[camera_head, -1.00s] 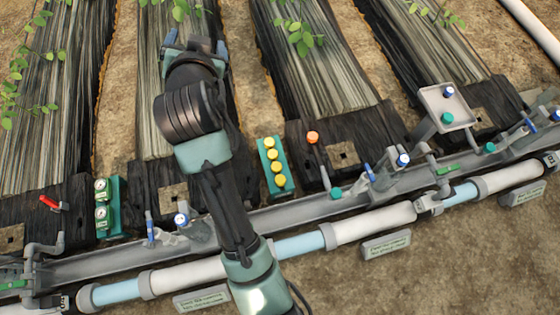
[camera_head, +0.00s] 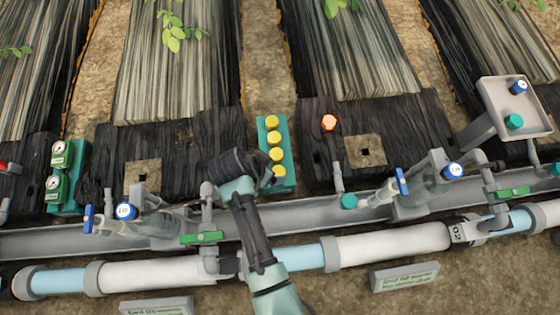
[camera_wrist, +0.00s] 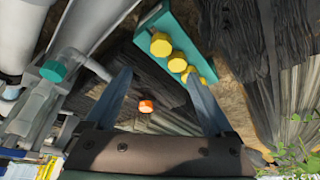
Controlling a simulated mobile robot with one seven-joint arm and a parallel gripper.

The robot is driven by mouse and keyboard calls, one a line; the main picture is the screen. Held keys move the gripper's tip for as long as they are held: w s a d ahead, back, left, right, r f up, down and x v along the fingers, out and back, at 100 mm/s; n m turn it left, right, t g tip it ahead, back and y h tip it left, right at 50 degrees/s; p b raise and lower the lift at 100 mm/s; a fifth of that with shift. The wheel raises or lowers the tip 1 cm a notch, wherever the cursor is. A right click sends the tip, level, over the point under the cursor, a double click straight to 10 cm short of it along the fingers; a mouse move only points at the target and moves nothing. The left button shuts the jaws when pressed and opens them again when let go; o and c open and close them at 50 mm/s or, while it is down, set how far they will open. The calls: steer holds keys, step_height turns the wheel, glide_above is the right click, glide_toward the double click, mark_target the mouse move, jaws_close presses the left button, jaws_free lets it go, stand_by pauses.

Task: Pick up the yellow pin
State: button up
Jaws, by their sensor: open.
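Several yellow pins (camera_head: 273,138) stand in a row on an upright teal rack (camera_head: 289,160) at the head view's centre. They look alike, so I cannot tell which one the task means. In the wrist view, yellow pins (camera_wrist: 160,44) show on the teal rack (camera_wrist: 175,22), at the top and near the right finger. My gripper (camera_wrist: 158,77) is open with nothing between its fingers. The right finger overlaps the end of the row in the picture; I cannot tell whether it touches.
An orange knob (camera_head: 329,122) stands right of the rack; it also shows between the fingers in the wrist view (camera_wrist: 146,106). A grey rail with blue and green valves and a white pipe (camera_head: 390,245) run in front. A grey tray (camera_head: 487,100) stands at right.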

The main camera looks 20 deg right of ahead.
steer(key=b, duration=0.5)
glide_above(278, 172)
steer(key=s+a, duration=0.1)
steer(key=f, duration=0.6)
steer(key=shift+a+f, duration=0.2)
steer(key=shift+f, duration=0.15)
steer(key=b+x, duration=0.4)
steer(key=shift+s+a+f+b, duration=0.1)
steer(key=shift+a+f+b, duration=0.15)
steer(key=shift+f+b, duration=0.15)
steer(key=shift+d+f+b, duration=0.2)
steer(key=shift+f+b, duration=0.1)
steer(key=shift+r, duration=0.1)
jaws_close()
steer(key=shift+r, duration=0.1)
step_height(278, 172, up, 10)
steer(key=p, duration=0.8)
